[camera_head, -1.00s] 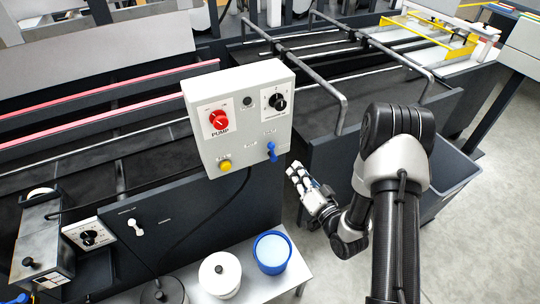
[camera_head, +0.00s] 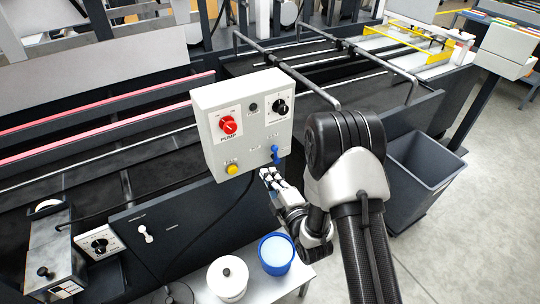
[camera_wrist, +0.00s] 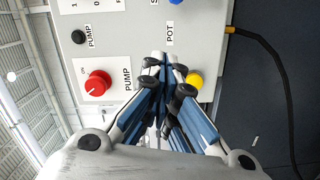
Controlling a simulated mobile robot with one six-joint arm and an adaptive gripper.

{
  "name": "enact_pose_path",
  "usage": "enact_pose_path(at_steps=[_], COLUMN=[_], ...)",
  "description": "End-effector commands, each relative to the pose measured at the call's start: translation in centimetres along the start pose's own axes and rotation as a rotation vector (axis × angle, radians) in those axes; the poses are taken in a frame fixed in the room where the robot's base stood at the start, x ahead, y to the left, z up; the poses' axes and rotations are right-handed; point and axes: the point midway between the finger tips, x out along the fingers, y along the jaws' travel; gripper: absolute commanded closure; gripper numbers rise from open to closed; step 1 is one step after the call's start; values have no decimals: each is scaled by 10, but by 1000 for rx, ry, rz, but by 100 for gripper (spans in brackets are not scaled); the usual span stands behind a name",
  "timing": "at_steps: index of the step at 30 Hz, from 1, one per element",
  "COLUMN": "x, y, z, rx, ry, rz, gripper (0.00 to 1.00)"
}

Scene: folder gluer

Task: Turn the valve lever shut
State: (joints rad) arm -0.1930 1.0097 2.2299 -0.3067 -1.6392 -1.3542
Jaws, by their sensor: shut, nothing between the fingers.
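A small blue lever (camera_head: 275,154) sits at the lower right of the light grey control box (camera_head: 243,150) and points roughly downward. A sliver of blue at the top edge of the wrist view (camera_wrist: 197,3) may be this lever. My gripper (camera_head: 268,174) is just below the box's lower right part, slightly under the lever, with no clear contact. In the wrist view my gripper (camera_wrist: 168,75) has its fingers together in front of the box, with nothing held. The fingers hide part of the box face.
The box also carries a red pump knob (camera_head: 228,125), a black selector (camera_head: 279,106) and a yellow button (camera_head: 232,169). A white lidded pot (camera_head: 228,278) and a blue container (camera_head: 275,253) stand below. A grey bin (camera_head: 425,175) is at right.

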Motion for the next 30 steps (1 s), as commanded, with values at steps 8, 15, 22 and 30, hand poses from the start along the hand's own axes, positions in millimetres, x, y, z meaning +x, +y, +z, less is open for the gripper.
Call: enact_pose_path(at_steps=[8, 15, 22, 30], x=[55, 93, 99, 99], y=[0, -1, 0, 0], z=[-1, 13, 36, 39], rx=[2, 5, 5, 5], ry=[3, -5, -1, 0], rz=[5, 2, 2, 0], gripper=[100, 100, 100, 100])
